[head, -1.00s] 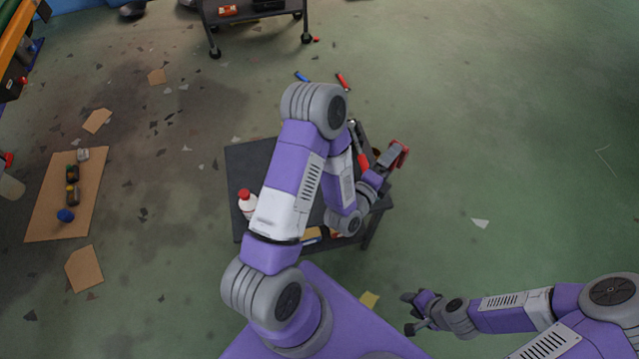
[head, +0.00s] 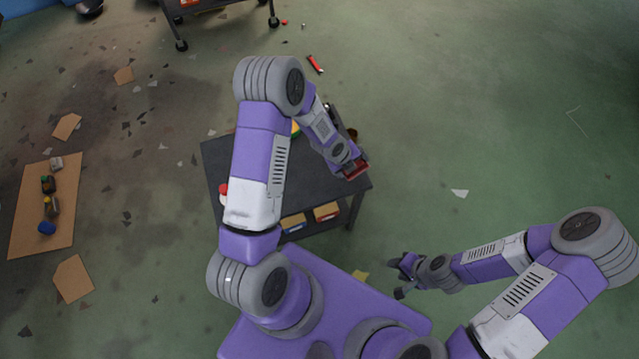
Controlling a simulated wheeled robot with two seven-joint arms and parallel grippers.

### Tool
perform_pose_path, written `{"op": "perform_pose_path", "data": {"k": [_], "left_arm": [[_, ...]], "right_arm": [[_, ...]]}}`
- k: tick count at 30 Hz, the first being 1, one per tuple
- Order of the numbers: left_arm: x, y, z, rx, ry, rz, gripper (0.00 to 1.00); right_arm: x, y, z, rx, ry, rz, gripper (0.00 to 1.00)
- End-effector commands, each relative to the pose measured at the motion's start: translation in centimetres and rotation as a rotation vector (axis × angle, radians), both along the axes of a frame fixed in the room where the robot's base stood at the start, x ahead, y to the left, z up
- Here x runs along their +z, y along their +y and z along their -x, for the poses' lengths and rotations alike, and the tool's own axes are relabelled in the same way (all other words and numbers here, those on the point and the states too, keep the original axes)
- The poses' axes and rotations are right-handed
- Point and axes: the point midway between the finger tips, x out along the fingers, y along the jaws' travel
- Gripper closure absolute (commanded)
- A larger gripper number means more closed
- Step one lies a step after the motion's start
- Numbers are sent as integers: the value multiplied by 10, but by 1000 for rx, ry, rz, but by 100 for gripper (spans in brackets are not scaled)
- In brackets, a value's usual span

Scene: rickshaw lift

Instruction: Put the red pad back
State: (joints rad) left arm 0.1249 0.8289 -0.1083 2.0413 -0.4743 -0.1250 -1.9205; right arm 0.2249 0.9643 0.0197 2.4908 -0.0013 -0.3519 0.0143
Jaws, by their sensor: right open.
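The red pad (head: 355,170) is at the end of my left arm, over the right front part of the dark table (head: 290,195). My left gripper (head: 349,166) appears shut on it; the arm hides much of the jaws. I cannot tell whether the pad touches the tabletop. My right gripper (head: 399,276) is open and empty, low in the picture, to the right of and nearer than the table, apart from it.
A red-capped bottle (head: 223,190) stands at the table's left, partly behind my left arm. Bins (head: 327,211) sit under the tabletop. A red tool (head: 315,64) lies on the floor beyond. A cart (head: 228,4) stands at the back. The floor at right is mostly clear.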

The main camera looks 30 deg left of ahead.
Motion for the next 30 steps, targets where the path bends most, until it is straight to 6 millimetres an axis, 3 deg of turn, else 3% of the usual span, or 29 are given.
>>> {"op": "perform_pose_path", "data": {"k": [6,12,21,30], "left_arm": [[-6,48,29,-87,239,-175,35],[-1,82,49,-118,343,-255,35],[-52,86,53,-122,358,-264,35],[-80,86,53,-123,356,-264,35]], "right_arm": [[7,0,0,0,0,0,57],[8,0,0,0,0,0,57],[-8,0,0,0,0,0,57],[-15,0,0,0,0,0,57]]}}
